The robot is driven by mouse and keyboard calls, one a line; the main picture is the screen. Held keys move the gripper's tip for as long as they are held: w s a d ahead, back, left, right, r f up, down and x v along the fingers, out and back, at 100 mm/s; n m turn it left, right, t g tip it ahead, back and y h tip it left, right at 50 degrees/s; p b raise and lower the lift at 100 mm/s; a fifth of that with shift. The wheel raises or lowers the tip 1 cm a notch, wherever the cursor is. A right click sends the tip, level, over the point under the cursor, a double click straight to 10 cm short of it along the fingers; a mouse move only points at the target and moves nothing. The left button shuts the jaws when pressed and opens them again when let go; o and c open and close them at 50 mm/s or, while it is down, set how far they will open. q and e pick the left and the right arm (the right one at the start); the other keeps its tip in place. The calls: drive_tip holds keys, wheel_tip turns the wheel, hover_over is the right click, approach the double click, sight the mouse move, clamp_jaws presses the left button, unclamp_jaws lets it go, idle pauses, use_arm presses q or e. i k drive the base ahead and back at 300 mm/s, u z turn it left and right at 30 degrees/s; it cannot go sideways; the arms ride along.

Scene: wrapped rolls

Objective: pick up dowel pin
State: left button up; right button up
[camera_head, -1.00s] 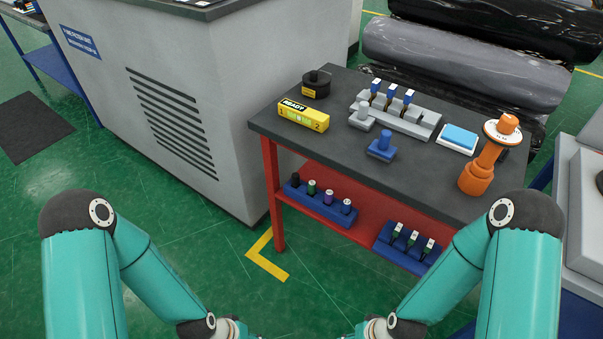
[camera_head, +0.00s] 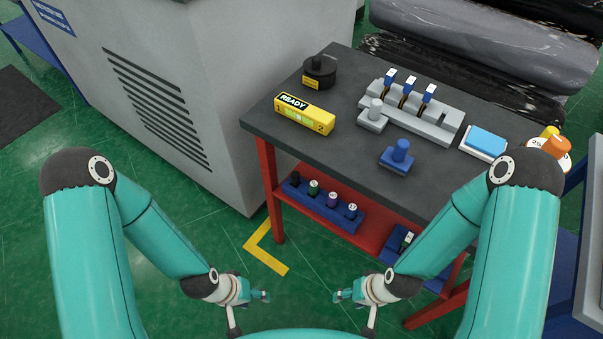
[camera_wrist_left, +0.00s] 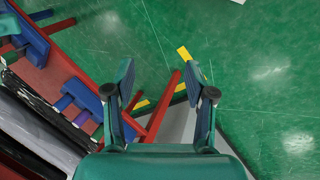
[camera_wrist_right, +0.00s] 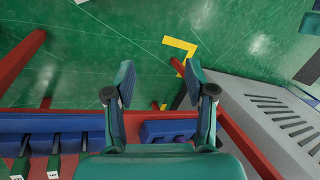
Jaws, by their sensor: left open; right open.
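On the dark table top, a grey pin (camera_head: 376,108) stands upright on a small grey block, and a blue pin (camera_head: 401,150) stands upright on a blue block. I cannot tell which one is the dowel pin. My left gripper (camera_head: 263,295) is open and empty, low in front of the table; its spread fingers also show in the left wrist view (camera_wrist_left: 158,76). My right gripper (camera_head: 340,296) is open and empty, facing the left one; its fingers also show in the right wrist view (camera_wrist_right: 158,76). Both grippers are apart from the pins.
The table (camera_head: 275,118) also bears a yellow READY box (camera_head: 301,113), a black round fixture (camera_head: 319,70), a grey rack (camera_head: 440,122) with blue-topped pieces and a blue-topped pad (camera_head: 486,143). Its red lower shelf (camera_head: 375,226) holds blue trays. A grey cabinet (camera_head: 215,70) stands left.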

sight(295, 176)
drive_tip(key=u, duration=0.95)
drive_tip(key=i, duration=0.15)
drive_tip(key=z, duration=2.95)
drive_tip(key=k, duration=1.45)
drive_tip(key=u, duration=0.95)
drive_tip(key=i, duration=1)
drive_tip(key=u, duration=0.05)
